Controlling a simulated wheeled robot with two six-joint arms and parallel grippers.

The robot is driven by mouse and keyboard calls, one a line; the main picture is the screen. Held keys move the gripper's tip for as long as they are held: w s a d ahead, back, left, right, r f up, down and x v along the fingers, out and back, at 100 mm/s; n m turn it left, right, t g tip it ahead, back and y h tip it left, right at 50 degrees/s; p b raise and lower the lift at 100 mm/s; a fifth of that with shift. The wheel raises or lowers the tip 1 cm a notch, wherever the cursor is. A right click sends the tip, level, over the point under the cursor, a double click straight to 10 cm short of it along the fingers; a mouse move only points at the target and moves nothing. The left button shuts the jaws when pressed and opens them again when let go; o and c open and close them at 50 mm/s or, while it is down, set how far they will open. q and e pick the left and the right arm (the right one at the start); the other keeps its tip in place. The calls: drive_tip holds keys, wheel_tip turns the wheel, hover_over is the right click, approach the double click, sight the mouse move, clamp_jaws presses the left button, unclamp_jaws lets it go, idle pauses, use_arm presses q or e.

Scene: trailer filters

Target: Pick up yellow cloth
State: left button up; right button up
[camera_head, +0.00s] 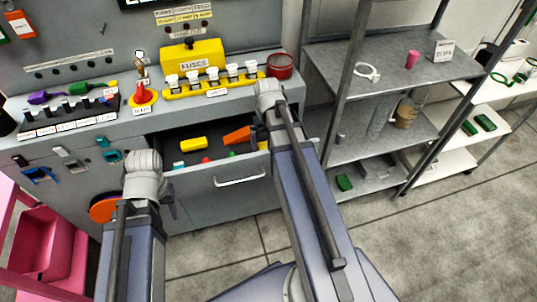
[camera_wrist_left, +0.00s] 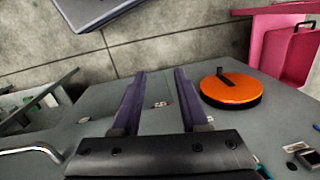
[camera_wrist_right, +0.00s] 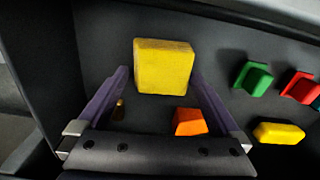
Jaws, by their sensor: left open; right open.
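A thick yellow piece with a slightly rough surface, which looks like the folded yellow cloth (camera_wrist_right: 164,66), lies in the open drawer in the right wrist view. My right gripper (camera_wrist_right: 160,78) is open, with one finger to each side of it in the picture. I cannot tell whether the fingers touch it. My left gripper (camera_wrist_left: 162,76) is open and empty in front of the grey cabinet, near an orange disc (camera_wrist_left: 231,88). It also shows in the head view (camera_head: 172,202).
The open drawer (camera_head: 225,190) also holds an orange block (camera_wrist_right: 189,121), a smaller yellow piece (camera_wrist_right: 279,133), and green (camera_wrist_right: 253,78) and red (camera_wrist_right: 299,87) pieces. A grey shelf rack (camera_head: 415,60) stands to the right, and a pink cart (camera_head: 55,240) at lower left.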

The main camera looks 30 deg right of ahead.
drive_tip(key=shift+f, duration=0.1)
drive_tip(key=c, duration=1.1)
wheel_tip(320, 180, up, 10)
drive_tip(key=p, duration=1)
